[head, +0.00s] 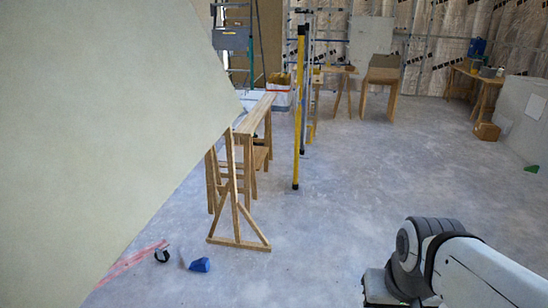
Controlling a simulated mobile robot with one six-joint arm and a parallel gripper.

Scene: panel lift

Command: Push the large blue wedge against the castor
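A blue wedge (200,265) lies on the concrete floor at the lower left of the head view. A small dark wheel, which looks like the castor (162,256), is just to its left. A narrow strip of floor and a pale grey shape lie between them, and the wedge looks apart from the wheel. What the castor is fixed to is not clear. My arm (480,270) reaches in from the lower right, well away from the wedge. My gripper's fingers do not show.
A large pale tilted panel (90,120) fills the left side. A wooden trestle (238,215) stands behind the wedge. Yellow upright poles (298,120) stand beyond. A green wedge (531,169) lies far right. The middle floor is clear.

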